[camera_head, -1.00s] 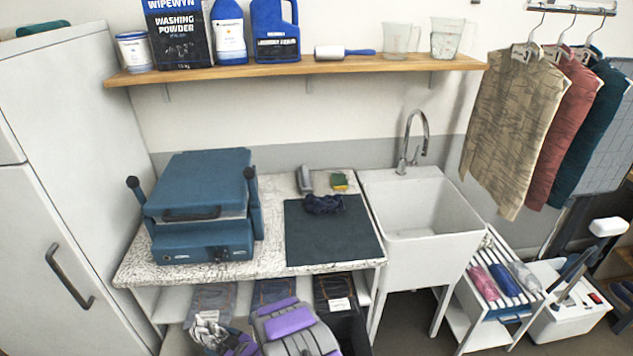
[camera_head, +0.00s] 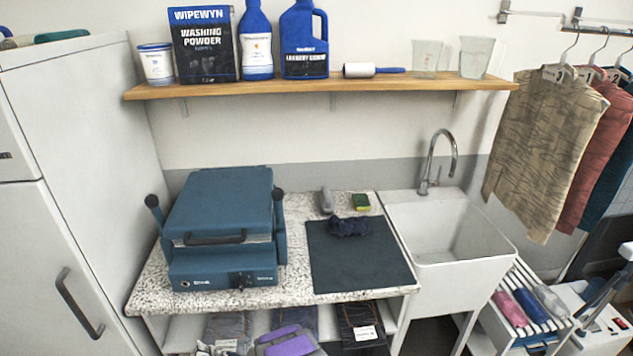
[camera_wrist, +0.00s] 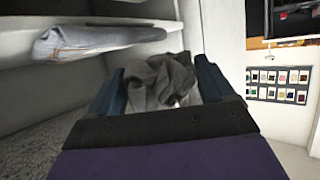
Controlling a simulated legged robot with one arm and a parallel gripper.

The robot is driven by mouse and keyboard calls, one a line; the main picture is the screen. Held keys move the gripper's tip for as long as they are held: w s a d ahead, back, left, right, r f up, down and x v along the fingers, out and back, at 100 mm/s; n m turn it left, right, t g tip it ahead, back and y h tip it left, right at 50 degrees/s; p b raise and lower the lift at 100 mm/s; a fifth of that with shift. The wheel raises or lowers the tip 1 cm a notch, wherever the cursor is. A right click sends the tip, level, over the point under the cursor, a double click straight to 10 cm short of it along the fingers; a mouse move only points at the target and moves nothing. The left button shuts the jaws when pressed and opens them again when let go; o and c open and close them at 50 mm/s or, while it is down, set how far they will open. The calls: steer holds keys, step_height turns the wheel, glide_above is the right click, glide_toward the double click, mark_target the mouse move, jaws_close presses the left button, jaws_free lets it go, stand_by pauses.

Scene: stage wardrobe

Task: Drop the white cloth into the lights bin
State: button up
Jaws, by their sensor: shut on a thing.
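The cloth (camera_wrist: 158,82) looks grey in the shade and is bunched between the blue fingers of my gripper (camera_wrist: 160,88) in the wrist view. The gripper is shut on it. In the head view a small pale part of the cloth (camera_head: 222,349) shows at the bottom edge, beside the purple and grey part of my arm; the gripper itself is mostly cut off there. I cannot make out a bin marked for lights in either view.
A counter bears a blue press (camera_head: 222,225), a dark mat (camera_head: 360,258) with a navy scrunched item (camera_head: 350,227), and a sponge (camera_head: 361,202). A white sink (camera_head: 450,230) stands to the right. Folded jeans (camera_wrist: 95,40) lie on a shelf in the wrist view.

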steer(key=shift+a+f, duration=0.3)
steer(key=shift+f, duration=0.65)
steer(key=shift+d+r, duration=0.25)
steer(key=shift+d, duration=0.35)
steer(key=o, duration=0.8)
steer(key=shift+w+d, duration=0.1)
steer(key=shift+c, duration=0.2)
steer(key=shift+o, duration=0.5)
steer(key=shift+a+f, duration=0.2)
steer(key=shift+a, duration=0.3)
steer(key=p+v, duration=0.3)
steer(key=v, duration=1.4)
steer(key=shift+d+p, duration=0.3)
steer(key=shift+a, duration=0.1)
